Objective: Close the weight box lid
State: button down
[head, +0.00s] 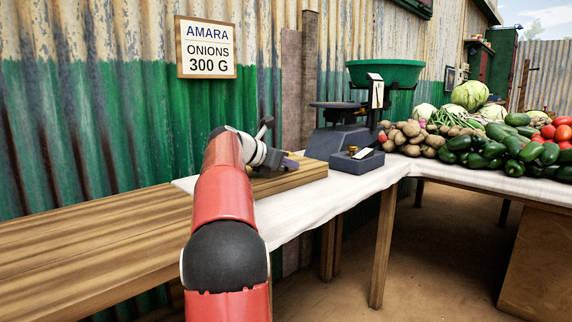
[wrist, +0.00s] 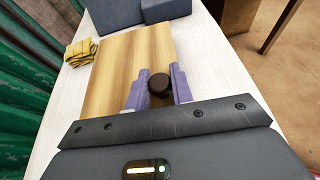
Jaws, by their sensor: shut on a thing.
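The wooden lid (wrist: 122,72) of the weight box is a flat, light-brown striped board with a round dark knob (wrist: 159,84). In the wrist view, my gripper (wrist: 158,92) has its two purple fingers on either side of the knob, shut on it. In the head view, my gripper (head: 287,163) is low over the wooden weight box (head: 300,179) on the white-covered table. My arm hides part of the box there. I cannot tell from these views whether the lid sits fully down on the box.
A dark scale (head: 338,138) with a green pan (head: 384,73) stands beyond the box. A small grey block with brass weights (head: 356,160) is beside it. A yellow cloth (wrist: 81,52) lies left of the lid. Potatoes (head: 408,138) and other vegetables fill the right table.

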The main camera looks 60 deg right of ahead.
jog(key=shift+f, duration=0.2)
jog(key=c, duration=1.3)
grip_release()
jog(key=shift+r, duration=0.1)
jog(key=v, duration=0.7)
jog(key=shift+w+a+r+p, duration=0.1)
jog(key=shift+a+p, duration=0.25)
jog(key=shift+p, duration=0.05)
